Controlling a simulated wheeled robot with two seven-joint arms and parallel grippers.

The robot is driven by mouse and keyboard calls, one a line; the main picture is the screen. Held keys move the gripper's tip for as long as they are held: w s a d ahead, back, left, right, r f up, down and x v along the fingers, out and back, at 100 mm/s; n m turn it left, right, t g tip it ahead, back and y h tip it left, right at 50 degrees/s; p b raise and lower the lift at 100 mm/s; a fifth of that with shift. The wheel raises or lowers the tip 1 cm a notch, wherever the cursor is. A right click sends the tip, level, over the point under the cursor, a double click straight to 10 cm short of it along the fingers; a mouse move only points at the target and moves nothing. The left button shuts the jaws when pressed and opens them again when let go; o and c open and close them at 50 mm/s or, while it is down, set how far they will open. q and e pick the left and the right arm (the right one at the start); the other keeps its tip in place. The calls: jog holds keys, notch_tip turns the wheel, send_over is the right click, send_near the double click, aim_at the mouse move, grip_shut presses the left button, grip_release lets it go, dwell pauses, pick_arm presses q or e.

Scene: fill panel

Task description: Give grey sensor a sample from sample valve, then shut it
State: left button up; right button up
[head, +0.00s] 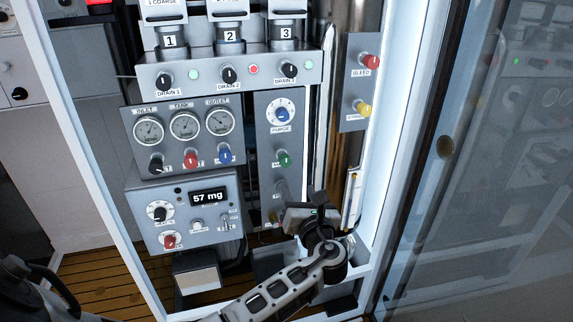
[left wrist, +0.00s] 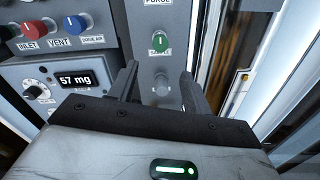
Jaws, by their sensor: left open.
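A grey box with a lit display reading "57 mg" (head: 208,197) sits low on the panel; the display also shows in the left wrist view (left wrist: 75,79). I cannot read a label naming it the grey sensor. To its right, a narrow grey plate (head: 268,180) carries a green knob (head: 283,158) and a small grey knob (head: 280,190) below it. My left gripper (head: 322,206) is open in front of the plate's lower end. In the left wrist view the grey knob (left wrist: 161,85) appears between its fingers, apparently untouched.
Round gauges (head: 184,124) and a row of coloured knobs sit above the display box. A purge dial (head: 282,113) tops the narrow plate. Red (head: 370,62) and yellow (head: 363,108) knobs stand right. A white frame post (head: 395,120) and glass pane (head: 480,180) bound the right side.

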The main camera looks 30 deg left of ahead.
aim_at(286, 164)
pick_arm(q)
jog(key=x, duration=1.2)
jog(key=shift+w+a+b, duration=0.15)
jog(key=shift+w+b, duration=0.05)
jog(key=shift+b, duration=0.15)
jog(key=c, duration=1)
